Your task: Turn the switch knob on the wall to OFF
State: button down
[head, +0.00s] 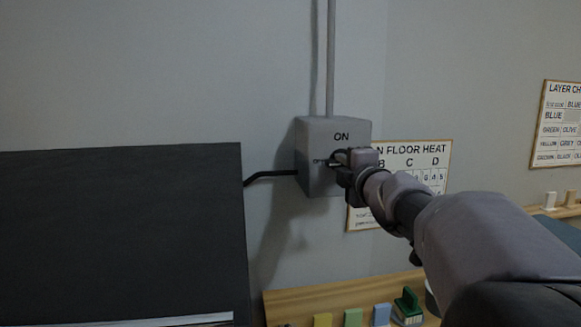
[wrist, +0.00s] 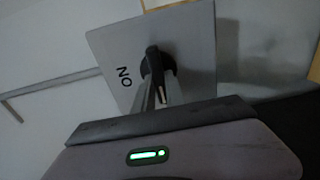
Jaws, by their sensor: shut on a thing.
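The grey switch box (head: 308,150) is on the wall, with ON printed near the top of its face and OFF at the left. The black knob (wrist: 154,62) is on the face of the box. Its bar, with a pale tip, lies toward the bottom of the wrist view, which is the OFF side; ON is at the left there. In the head view the pale tip shows beside the OFF mark. My gripper (head: 345,166) is shut on the knob, its fingers (wrist: 158,92) on either side of the bar. It hides most of the knob in the head view.
A floor heat chart (head: 411,153) hangs right of the box, behind my arm. A dark panel (head: 120,230) fills the lower left. A wooden shelf (head: 345,296) below holds coloured blocks and a green-handled item (head: 407,305). A conduit (head: 331,60) runs up from the box.

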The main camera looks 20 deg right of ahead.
dwell(0.5)
jog(key=c, duration=1.4)
grip_release()
jog(key=shift+a+f, duration=0.1)
